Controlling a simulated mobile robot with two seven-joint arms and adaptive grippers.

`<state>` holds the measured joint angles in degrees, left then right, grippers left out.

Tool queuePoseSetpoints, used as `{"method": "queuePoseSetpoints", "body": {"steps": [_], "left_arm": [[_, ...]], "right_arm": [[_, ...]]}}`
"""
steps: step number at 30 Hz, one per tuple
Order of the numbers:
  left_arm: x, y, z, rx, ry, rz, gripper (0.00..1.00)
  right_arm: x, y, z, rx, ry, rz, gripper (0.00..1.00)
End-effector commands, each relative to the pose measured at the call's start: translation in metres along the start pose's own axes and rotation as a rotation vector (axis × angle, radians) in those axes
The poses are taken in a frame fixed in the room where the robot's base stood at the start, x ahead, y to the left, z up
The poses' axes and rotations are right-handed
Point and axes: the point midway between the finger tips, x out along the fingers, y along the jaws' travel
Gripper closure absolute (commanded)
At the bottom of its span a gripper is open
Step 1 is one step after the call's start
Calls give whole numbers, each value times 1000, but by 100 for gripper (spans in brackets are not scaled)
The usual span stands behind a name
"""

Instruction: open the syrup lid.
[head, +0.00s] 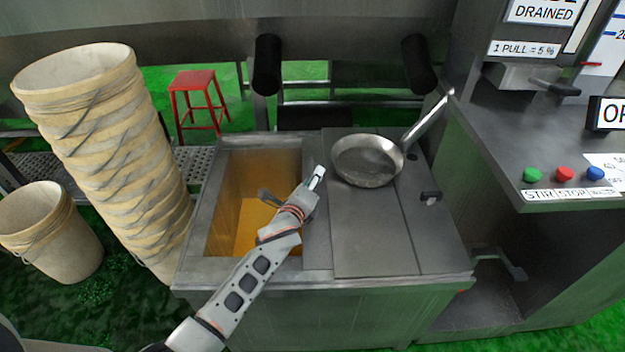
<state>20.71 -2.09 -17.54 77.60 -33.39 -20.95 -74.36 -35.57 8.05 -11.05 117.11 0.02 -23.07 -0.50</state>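The syrup tank (190,235) is a grey metal box in the middle of the head view. Its left part is uncovered and shows amber syrup (226,205) inside. Flat metal lid panels (365,235) cover its right part, with a small black handle (430,196) near the right edge. My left gripper (291,181) is over the right side of the opening, beside the left edge of the panels. Its fingers are spread, with nothing seen between them. The forearm hides part of the opening and the front rim. My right gripper is not in view.
A metal pan (367,161) rests on the panels, its handle pointing up right. Stacked buckets (110,150) and a single bucket (48,232) stand at left. A red stool (197,100) is behind. A control console (520,130) with coloured buttons stands at right.

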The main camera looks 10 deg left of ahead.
Motion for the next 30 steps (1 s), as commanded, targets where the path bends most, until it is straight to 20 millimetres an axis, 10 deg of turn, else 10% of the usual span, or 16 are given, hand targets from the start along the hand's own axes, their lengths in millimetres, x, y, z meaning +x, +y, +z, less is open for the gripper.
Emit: {"method": "queuePoseSetpoints", "body": {"steps": [11,30], "left_arm": [[-12,3,0,2,-1,3,68],[-114,1,-1,0,1,0,68]], "right_arm": [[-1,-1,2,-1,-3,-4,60],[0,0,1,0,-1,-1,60]]}}
